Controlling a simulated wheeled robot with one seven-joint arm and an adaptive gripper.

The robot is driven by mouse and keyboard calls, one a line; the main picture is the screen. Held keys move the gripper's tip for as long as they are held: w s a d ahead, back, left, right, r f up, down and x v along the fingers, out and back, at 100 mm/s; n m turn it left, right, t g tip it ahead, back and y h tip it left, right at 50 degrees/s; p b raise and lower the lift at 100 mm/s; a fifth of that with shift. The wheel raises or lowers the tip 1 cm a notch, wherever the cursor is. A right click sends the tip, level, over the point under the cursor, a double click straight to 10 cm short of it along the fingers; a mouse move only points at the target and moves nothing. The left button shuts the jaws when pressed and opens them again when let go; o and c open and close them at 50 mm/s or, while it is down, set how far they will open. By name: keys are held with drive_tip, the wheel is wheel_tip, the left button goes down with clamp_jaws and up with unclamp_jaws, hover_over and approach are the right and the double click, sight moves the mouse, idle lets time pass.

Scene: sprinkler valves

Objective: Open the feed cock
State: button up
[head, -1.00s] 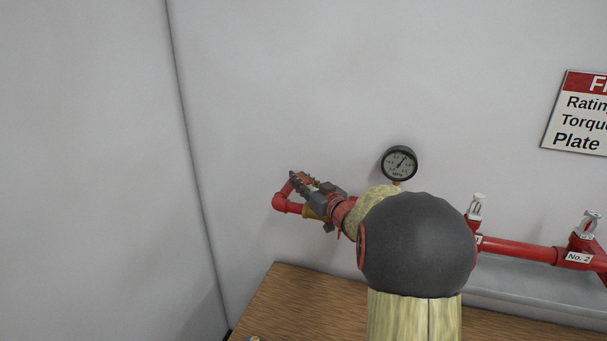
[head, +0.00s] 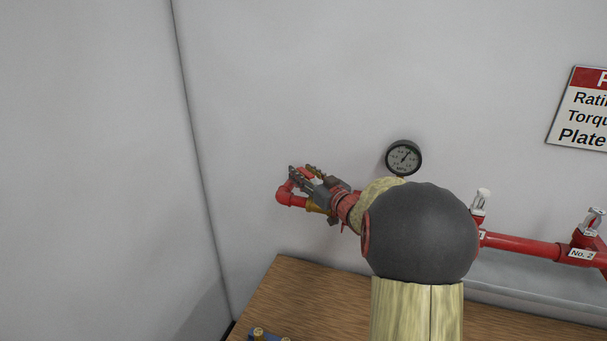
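The feed cock shows as a brass body (head: 316,207) on the red pipe, beside its left elbow (head: 287,195). A small red part (head: 306,173), which looks like its lever, shows between the fingers of my gripper (head: 305,175). My gripper is at the cock, reaching in from the right with its tips pointing up and left. Whether the fingers press on the red part or only stand around it I cannot tell. My arm hides the pipe to the right of the cock.
A round pressure gauge (head: 404,158) stands above the pipe, close to my arm. Sprinkler heads (head: 480,202) rise from the pipe at the right, near a "No. 2" label (head: 582,254). A sign (head: 580,108) hangs on the wall. A wooden tabletop (head: 290,300) lies below.

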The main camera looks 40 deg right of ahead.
sight(315, 182)
drive_tip(key=s, duration=0.4)
drive_tip(key=s+a, duration=0.1)
drive_tip(key=s, duration=0.3)
drive_tip(key=s+a, duration=0.1)
drive_tip(key=s, duration=0.3)
drive_tip(key=shift+w, duration=0.1)
